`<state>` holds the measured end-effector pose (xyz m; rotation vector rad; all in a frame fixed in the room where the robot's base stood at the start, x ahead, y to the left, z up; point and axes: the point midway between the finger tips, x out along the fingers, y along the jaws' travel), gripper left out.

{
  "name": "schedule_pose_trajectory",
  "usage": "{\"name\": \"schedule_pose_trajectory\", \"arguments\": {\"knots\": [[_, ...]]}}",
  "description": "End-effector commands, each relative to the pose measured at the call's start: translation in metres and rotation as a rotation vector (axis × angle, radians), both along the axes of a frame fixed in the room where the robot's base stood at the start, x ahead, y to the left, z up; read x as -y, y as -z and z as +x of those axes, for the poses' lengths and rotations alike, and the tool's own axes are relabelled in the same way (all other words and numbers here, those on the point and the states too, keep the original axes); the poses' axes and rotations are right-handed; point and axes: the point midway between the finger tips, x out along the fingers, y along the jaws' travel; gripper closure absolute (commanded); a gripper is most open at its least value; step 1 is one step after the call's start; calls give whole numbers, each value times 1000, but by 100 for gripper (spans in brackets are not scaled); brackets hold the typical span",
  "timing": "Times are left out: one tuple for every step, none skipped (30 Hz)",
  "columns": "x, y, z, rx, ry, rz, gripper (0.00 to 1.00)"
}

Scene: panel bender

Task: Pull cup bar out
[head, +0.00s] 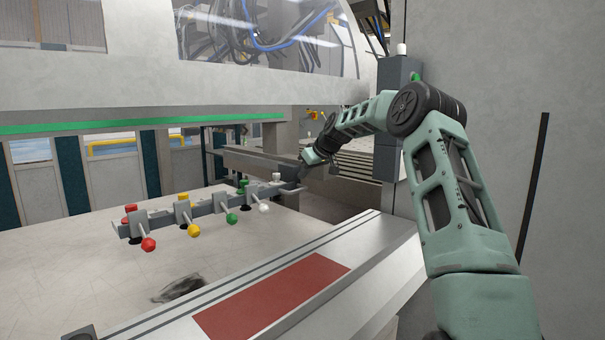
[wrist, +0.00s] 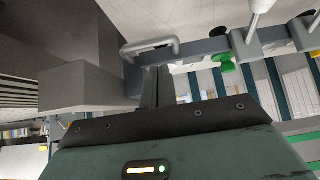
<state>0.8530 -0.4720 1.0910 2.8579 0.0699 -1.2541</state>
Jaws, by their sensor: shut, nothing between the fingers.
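The cup bar (head: 213,208) is a long grey bar with red, yellow, green and white knobs along it, over the pale sheet surface in the head view. In the wrist view its end (wrist: 215,46) crosses the top right, with a bent metal handle (wrist: 150,46) at its tip. My gripper (head: 302,173) is at the bar's right end, arm reaching in from the right. In the wrist view my gripper's fingers (wrist: 153,78) are together and empty, just below the handle. I cannot tell whether they touch it.
A ribbed grey bench (head: 350,166) stands behind my gripper. A grey machine block (wrist: 95,65) is close on the left in the wrist view. A metal ledge with a red panel (head: 270,299) runs along the front. The pale sheet surface (head: 60,290) is mostly clear, with one dark smudge.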

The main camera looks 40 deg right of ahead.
Motion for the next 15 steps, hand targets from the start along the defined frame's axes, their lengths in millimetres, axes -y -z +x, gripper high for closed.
{"name": "schedule_pose_trajectory", "arguments": {"knots": [[-1,7,7,-2,-2,2,100],[-1,11,11,-2,-2,2,100],[-2,17,16,-2,-1,1,100],[-2,21,20,-1,-1,1,100],[-2,25,24,-1,-2,2,100],[-3,29,28,-2,-2,2,100],[-3,33,31,-2,-1,1,100],[-3,36,34,-2,-1,0,100],[-3,40,38,-1,-1,0,100],[-3,43,40,-1,-1,0,100],[-3,45,42,-1,0,0,100],[-2,47,44,-1,1,-1,100],[-3,49,46,-1,0,0,100],[-3,51,47,-1,1,1,100],[-3,52,48,-1,1,1,100]]}}
